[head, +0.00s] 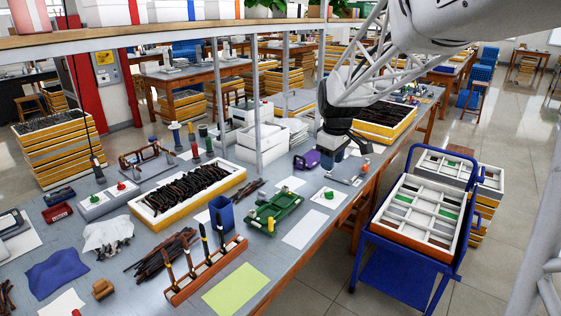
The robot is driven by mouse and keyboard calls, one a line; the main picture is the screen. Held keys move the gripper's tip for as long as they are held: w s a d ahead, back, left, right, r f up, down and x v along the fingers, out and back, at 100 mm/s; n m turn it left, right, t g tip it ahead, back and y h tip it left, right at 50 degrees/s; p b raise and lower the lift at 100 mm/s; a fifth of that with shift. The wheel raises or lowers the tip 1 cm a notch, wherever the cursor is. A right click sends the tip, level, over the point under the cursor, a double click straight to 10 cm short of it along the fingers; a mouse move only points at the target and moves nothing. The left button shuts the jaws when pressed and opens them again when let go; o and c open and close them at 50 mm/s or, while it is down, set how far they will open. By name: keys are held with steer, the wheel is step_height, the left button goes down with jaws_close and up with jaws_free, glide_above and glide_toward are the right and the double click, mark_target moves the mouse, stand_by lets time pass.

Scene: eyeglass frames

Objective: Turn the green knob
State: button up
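A small green knob (121,185) sits on top of a light grey box (108,201) on the left part of the workbench, beside a red knob (94,198). Another small green piece (328,193) lies on a white sheet near the bench's right side; I cannot tell what it is. My gripper (350,148) is dark and small in the view, at the end of my arm coming down from the upper right. It is over the bench's far right part, well apart from the box with the knobs. Its fingers are too small and dark to read.
A tray of dark frames (188,192), a green fixture (272,208), a blue bin (222,213) and a tool rack (206,268) crowd the bench (130,278). A metal post (257,95) and overhead shelf (190,32) stand behind. A blue cart (405,290) is at right.

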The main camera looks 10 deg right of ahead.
steer(key=w+d+f+n, duration=0.25)
steer(key=w+f, duration=0.25)
steer(key=w, duration=0.4)
steer(key=w+d+f+n, duration=0.25)
steer(key=w+f, duration=0.25)
steer(key=w, duration=0.5)
steer(key=n+g, duration=0.1)
steer(key=n, duration=0.3)
glide_toward(329, 194)
steer(key=shift+w+d+r, duration=0.1)
steer(key=shift+w, duration=0.2)
steer(key=shift+w+d+f+n, duration=0.15)
steer(key=shift+w+f+n, duration=0.05)
steer(key=shift+f+n, duration=0.1)
steer(key=shift+f, duration=0.1)
steer(key=shift+f, duration=3.8)
jaws_close()
